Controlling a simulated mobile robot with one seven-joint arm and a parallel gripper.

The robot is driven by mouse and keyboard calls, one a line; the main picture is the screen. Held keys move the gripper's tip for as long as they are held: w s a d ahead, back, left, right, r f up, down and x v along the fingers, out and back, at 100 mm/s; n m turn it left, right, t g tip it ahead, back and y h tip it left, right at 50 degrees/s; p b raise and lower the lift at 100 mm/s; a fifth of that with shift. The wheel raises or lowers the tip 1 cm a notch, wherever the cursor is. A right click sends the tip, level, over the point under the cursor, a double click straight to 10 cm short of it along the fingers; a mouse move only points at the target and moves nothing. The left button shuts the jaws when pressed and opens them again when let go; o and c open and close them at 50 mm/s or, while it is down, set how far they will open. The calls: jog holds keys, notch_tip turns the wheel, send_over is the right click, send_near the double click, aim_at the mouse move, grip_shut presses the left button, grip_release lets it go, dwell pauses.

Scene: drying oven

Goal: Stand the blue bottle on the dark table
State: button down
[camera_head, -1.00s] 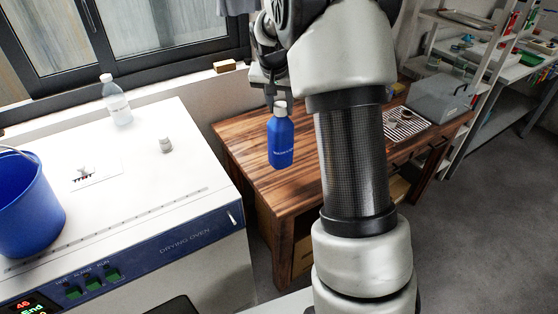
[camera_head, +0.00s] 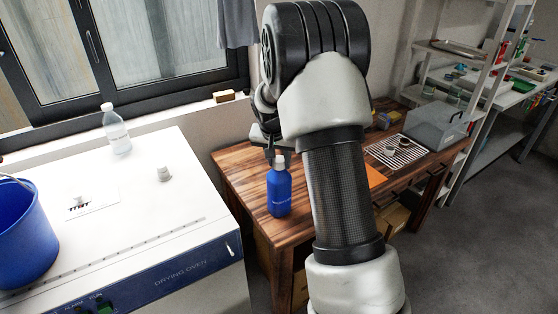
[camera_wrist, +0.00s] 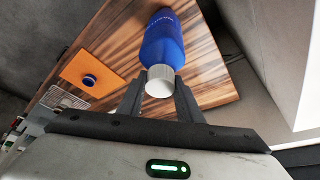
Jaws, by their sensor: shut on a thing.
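The table (camera_wrist: 208,70) shows around the bottle there. My arm hides the middle of the table in the head view.
A wire rack (camera_head: 384,155) and a grey box (camera_head: 437,127) stand farther right. The white drying oven (camera_head: 130,210) at left bears a blue bucket (camera_head: 22,235) and a clear bottle (camera_head: 117,135).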

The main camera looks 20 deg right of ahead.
jog(key=c, duration=1.3)
grip_release()
jog(key=shift+f, duration=0.1)
jog(key=shift+o, duration=0.2)
